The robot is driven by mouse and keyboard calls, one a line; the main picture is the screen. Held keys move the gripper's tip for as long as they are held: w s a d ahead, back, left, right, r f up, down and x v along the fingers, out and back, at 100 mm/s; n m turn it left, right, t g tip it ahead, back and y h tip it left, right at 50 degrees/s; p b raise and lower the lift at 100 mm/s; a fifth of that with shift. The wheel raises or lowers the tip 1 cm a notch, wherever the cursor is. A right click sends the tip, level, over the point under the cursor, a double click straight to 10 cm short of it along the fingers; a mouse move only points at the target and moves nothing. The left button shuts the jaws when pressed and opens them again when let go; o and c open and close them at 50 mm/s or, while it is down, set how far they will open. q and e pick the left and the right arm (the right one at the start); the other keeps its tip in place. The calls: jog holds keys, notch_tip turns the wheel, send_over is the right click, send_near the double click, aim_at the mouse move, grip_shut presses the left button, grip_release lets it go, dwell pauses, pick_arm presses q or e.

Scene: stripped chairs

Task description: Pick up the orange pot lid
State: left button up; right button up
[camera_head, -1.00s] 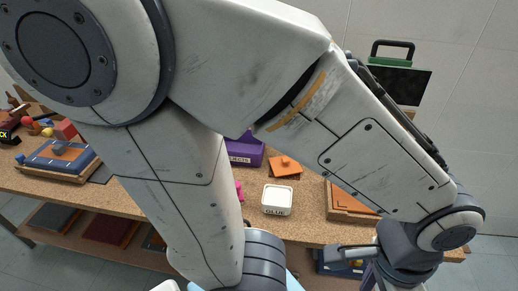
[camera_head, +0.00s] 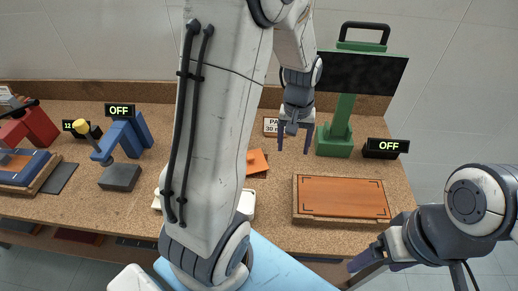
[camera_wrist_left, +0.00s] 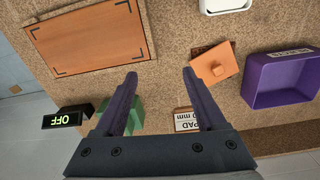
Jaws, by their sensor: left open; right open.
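The orange pot lid (camera_head: 257,162) is a flat square with a small raised knob, lying on the table, partly hidden behind my left arm in the head view. It shows whole in the left wrist view (camera_wrist_left: 214,68). My left gripper (camera_head: 294,145) is open and empty, pointing down above the table to the right of the lid. In the left wrist view my left gripper (camera_wrist_left: 158,73) has the lid just beyond its right finger, outside the jaws. My right gripper (camera_head: 368,265) is open at the table's front right, away from the lid.
An orange-brown board (camera_head: 343,197) lies at the right. A green stand (camera_head: 336,145) with a dark screen and an OFF display (camera_head: 387,147) are behind it. A purple bin (camera_wrist_left: 281,80), white tray (camera_wrist_left: 224,5) and PAD sign (camera_wrist_left: 186,122) surround the lid.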

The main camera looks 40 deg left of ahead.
pick_arm(q)
jog(key=a+f+n, duration=0.2)
jog(key=a+f, duration=0.1)
jog(key=a, duration=0.2)
jog(key=a+f+n+p, duration=0.1)
jog(key=a+f, duration=0.2)
jog(key=a, duration=0.2)
jog(key=a+f+n+p, duration=0.1)
jog(key=a+f+n, duration=0.1)
jog(key=a, duration=0.3)
jog(key=shift+a+f+n, duration=0.2)
jog(key=shift+f+n, duration=0.1)
jog(key=shift+f, duration=1.15)
jog(key=f, duration=0.1)
jog(key=f+p, duration=0.2)
jog(key=shift+w+a+f, duration=0.25)
jog(key=shift+w+f, duration=0.05)
jog(key=shift+f, duration=0.1)
jog(key=shift+w+f, duration=0.1)
jog(key=shift+f, duration=0.5)
grip_shut()
